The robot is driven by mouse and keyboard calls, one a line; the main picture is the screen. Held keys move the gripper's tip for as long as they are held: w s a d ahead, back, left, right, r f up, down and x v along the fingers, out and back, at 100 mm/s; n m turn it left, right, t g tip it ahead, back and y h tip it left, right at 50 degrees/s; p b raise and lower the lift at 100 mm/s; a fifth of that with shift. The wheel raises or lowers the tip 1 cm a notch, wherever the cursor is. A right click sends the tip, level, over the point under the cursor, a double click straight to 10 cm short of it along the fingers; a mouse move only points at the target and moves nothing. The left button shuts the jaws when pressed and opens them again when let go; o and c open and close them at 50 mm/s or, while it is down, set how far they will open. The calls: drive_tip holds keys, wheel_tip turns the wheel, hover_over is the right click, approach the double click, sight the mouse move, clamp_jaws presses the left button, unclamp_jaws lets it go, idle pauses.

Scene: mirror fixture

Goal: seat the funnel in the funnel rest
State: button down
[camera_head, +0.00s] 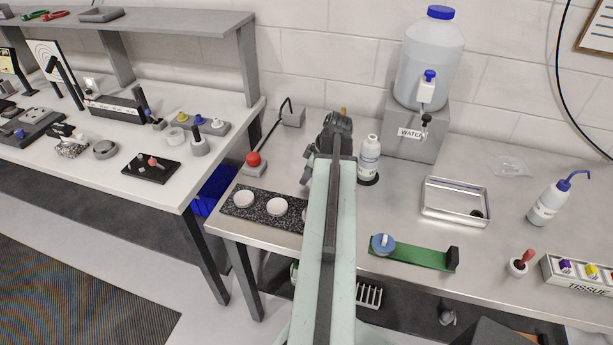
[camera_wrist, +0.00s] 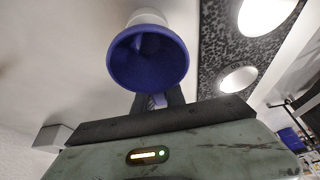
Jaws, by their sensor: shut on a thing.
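The blue funnel (camera_wrist: 148,62) shows in the wrist view with its wide mouth toward the camera. My gripper (camera_wrist: 160,100) is shut on it; the rim covers the fingertips and the grip itself. A pale round part (camera_wrist: 148,17) shows just beyond the funnel; I cannot tell whether it is the rest or whether it touches the funnel. In the head view my gripper (camera_head: 337,128) is a dark shape at the far end of my arm, above the back of the steel bench. The funnel is hidden there, and I cannot make out the funnel rest for certain.
A white bottle (camera_head: 369,158) stands close right of my gripper. A speckled board (camera_head: 260,211) with pale round dishes lies left of my arm. A red-knobbed lever (camera_head: 253,160) is behind it. A water jug (camera_head: 429,62), metal tray (camera_head: 454,210) and wash bottle (camera_head: 546,205) stand farther right.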

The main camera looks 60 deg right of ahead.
drive_tip(key=shift+f, duration=0.25)
drive_tip(key=c, duration=1.3)
unclamp_jaws()
drive_tip(key=shift+r, duration=0.1)
drive_tip(key=p+v, duration=0.7)
drive_tip(key=v, duration=0.1)
drive_tip(key=shift+w, duration=0.1)
